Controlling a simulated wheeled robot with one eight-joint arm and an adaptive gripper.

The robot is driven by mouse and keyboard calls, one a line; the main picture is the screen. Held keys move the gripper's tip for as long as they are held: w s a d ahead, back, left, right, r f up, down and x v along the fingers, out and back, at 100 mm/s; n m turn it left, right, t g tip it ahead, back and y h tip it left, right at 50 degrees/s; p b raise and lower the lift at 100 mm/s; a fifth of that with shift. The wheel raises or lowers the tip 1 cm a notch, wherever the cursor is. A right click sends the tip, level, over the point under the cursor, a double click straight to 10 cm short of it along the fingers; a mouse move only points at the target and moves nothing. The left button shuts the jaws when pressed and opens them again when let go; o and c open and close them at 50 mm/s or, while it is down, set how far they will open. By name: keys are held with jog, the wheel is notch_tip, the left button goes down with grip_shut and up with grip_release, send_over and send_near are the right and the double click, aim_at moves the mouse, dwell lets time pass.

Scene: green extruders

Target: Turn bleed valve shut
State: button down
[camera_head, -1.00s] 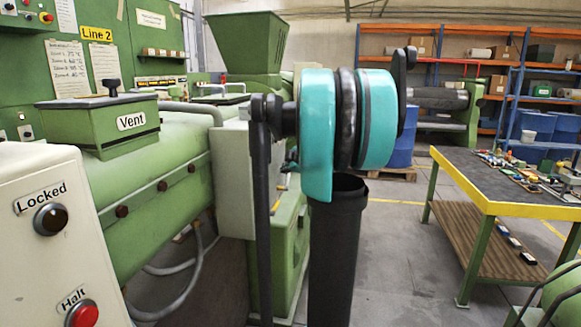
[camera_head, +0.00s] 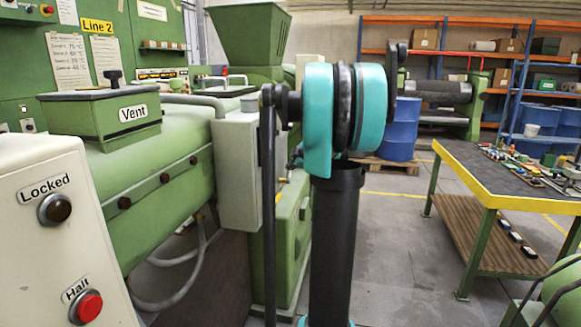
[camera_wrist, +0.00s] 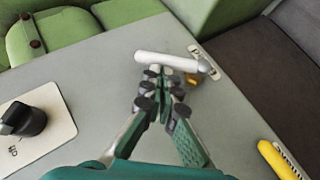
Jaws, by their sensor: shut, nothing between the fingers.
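In the wrist view, a pale bar-shaped lever handle (camera_wrist: 165,62) stands out from a grey panel, with a small brass part (camera_wrist: 193,79) near its right end. A small label plate (camera_wrist: 205,60) lies beside that end; its text is unreadable to me. I take this to be the bleed valve. My gripper (camera_wrist: 163,88) is shut and empty, its fingertips close below the bar's middle. I cannot tell whether they touch it. In the head view my arm hides the gripper and the lever.
A black knob (camera_wrist: 25,119) on a pale plate and a yellow handle (camera_wrist: 278,158) share the panel. In the head view, the grey box (camera_head: 237,170) stands left of my arm. The white console with a Halt button (camera_head: 87,307) is nearer; a workbench (camera_head: 490,208) stands right.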

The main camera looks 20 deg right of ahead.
jog(key=shift+w+d+g, duration=0.2)
jog(key=shift+w+g, duration=0.1)
jog(key=shift+g, duration=0.1)
jog(key=w+f+m+g+y, duration=0.1)
jog(key=g, duration=0.1)
jog(key=w+d+g+y, duration=0.1)
jog(key=w+d+f+m+g+y, duration=0.1)
jog(key=g, duration=0.1)
jog(key=shift+w+d+f+m+g, duration=0.15)
jog(key=shift+w+f+m+g, duration=0.1)
jog(key=shift+f+m+g, duration=0.1)
dwell(0.7)
jog(key=shift+s, duration=0.15)
dwell(0.5)
